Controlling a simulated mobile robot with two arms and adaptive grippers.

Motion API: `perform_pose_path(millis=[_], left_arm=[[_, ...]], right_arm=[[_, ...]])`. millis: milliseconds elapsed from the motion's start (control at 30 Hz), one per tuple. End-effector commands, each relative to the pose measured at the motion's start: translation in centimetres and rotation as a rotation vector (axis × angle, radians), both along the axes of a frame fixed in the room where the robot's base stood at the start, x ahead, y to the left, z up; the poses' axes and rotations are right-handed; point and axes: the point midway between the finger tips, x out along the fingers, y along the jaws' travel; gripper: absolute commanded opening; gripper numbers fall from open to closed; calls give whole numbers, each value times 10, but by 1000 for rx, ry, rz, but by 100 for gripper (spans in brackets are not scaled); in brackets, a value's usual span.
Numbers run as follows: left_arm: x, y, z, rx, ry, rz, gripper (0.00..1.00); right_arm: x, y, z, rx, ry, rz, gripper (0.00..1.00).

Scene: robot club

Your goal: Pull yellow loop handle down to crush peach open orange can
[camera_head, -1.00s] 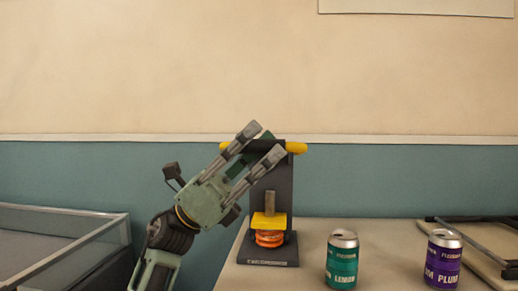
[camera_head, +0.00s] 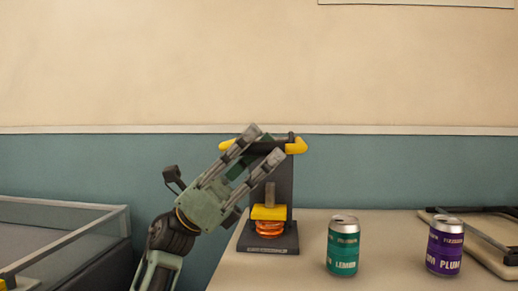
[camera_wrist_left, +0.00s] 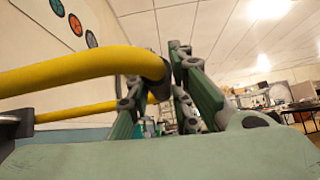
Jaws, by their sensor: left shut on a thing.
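The can crusher is a dark upright frame (camera_head: 284,190) on a dark base at the left end of the table. Its yellow loop handle (camera_head: 297,146) spans the top, with yellow showing on both sides of my left gripper. My left gripper (camera_head: 265,143) is shut on the handle; its fingers cover the middle of it. In the left wrist view the yellow handle (camera_wrist_left: 80,70) runs in between the fingers. The orange can (camera_head: 270,229) looks short and squashed under the yellow press block (camera_head: 269,212). Its label cannot be read, and I cannot see its top. My right gripper is not in view.
A green lemon can (camera_head: 342,250) and a purple plum can (camera_head: 445,250) stand upright on the table (camera_head: 390,235), right of the crusher. A dark-framed panel lies at the table's right. A clear-walled bin (camera_head: 70,225) stands left of my arm.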

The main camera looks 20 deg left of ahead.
Motion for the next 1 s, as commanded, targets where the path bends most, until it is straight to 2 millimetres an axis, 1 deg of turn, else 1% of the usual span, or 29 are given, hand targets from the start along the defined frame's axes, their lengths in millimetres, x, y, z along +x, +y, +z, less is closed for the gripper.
perform_pose_path(millis=[33, 500, 533, 733, 1000], left_arm=[[1, -1, -5, 4, 3, 1, 0], [1, -3, -8, 11, 3, -3, 0], [1, -3, -9, 11, 3, -3, 20], [0, -2, -7, 8, 3, -3, 38], [0, -1, -5, 4, 1, -2, 39]], right_arm=[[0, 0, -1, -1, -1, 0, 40], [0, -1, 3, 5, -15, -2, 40], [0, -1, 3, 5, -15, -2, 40], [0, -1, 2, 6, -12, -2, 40], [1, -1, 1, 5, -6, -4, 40]])
